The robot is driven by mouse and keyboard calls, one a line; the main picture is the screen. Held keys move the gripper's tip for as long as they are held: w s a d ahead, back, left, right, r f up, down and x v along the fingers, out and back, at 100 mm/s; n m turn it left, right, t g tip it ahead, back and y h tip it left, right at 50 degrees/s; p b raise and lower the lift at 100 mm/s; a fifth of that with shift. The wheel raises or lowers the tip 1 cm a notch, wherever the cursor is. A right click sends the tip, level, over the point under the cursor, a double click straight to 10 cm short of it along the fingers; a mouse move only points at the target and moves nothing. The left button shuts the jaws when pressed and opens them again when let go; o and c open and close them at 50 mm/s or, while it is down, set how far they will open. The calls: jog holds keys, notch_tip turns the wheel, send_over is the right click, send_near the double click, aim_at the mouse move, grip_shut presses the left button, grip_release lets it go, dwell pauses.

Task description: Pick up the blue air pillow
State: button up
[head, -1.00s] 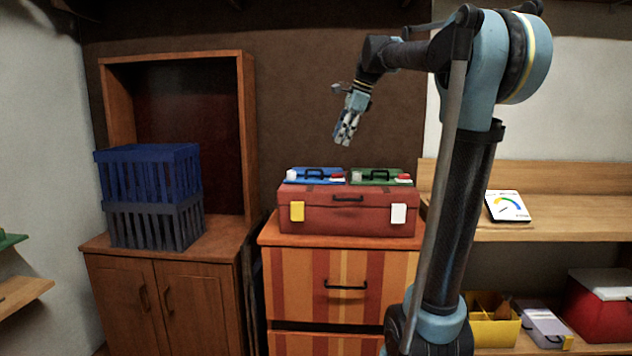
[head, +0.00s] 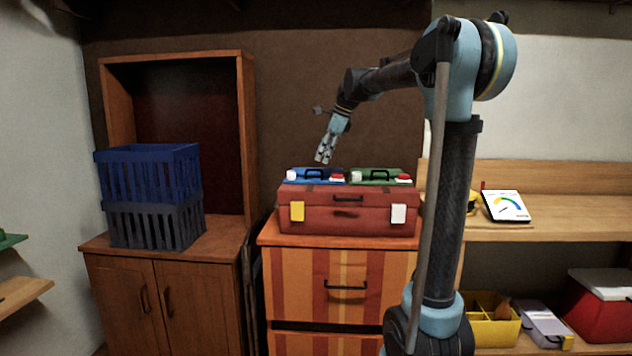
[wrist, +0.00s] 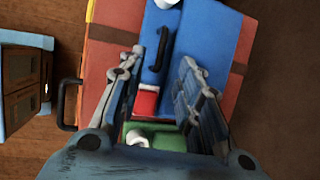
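I cannot make out a distinct blue air pillow. A blue case (head: 310,176) with a black handle lies on top of the red toolbox (head: 335,218), at the left; in the wrist view the blue case (wrist: 200,38) is below my gripper. A green case (head: 372,177) lies beside it on the right. My gripper (head: 324,158) hangs just above the blue case, with a small gap. In the wrist view my gripper (wrist: 160,70) has its two fingers apart and nothing held between them. The blue case's red latch (wrist: 147,102) shows between the fingers.
The red toolbox stands on a striped drawer cabinet (head: 345,265). A blue crate (head: 150,172) sits on a grey crate (head: 155,225) at left. A shelf at right holds a gauge panel (head: 507,206), with a yellow bin (head: 490,318) and red cooler (head: 602,310) below.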

jog(key=shift+a+x, duration=0.1)
jog(key=shift+x, duration=1.45)
jog(key=shift+a+x, duration=0.15)
jog(key=shift+x, duration=1.45)
jog(key=shift+r, duration=0.1)
grip_shut()
